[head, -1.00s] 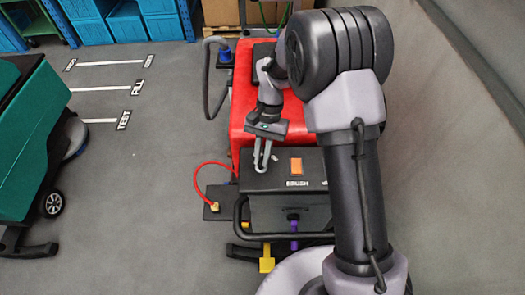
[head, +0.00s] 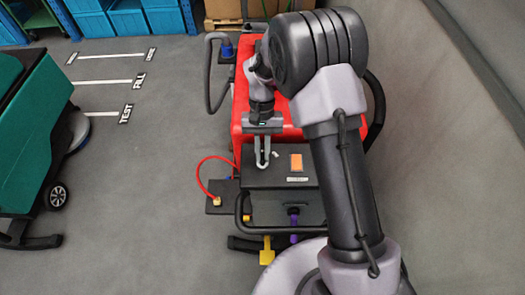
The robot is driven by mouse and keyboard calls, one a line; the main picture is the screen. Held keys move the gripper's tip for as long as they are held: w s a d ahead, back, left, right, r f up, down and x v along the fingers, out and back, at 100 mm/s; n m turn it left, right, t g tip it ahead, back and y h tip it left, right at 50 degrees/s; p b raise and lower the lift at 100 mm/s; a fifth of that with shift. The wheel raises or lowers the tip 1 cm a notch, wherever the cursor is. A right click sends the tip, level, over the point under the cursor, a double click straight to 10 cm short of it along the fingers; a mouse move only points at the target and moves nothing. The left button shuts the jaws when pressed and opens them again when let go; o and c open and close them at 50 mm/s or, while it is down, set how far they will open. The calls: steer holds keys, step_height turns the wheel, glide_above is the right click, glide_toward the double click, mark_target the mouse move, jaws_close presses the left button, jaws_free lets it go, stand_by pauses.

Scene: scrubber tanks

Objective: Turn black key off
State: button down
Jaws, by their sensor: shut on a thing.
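The red scrubber (head: 240,118) stands in the middle of the head view with a dark control panel (head: 300,165) at its near end. My gripper (head: 262,163) points down at the left part of this panel, left of the orange switch (head: 296,162). Its fingers are close together at the panel top. The black key is not clear to see; it is hidden by the fingers or too dark against the panel. A small light mark shows just right of the fingertips.
A red cable (head: 205,170) loops at the panel's left. A black handle bar (head: 238,215), a purple part (head: 293,222) and a yellow part (head: 267,250) sit below. A green machine (head: 35,150) stands at the left. The floor (head: 140,200) between the machines is clear.

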steer(key=c, duration=1.5)
jaws_free()
steer(key=shift+o, duration=0.2)
steer(key=p+v, duration=0.2)
steer(key=v, duration=1.5)
steer(key=shift+r+p, duration=0.3)
steer(key=shift+p, duration=0.05)
steer(key=shift+d, duration=0.1)
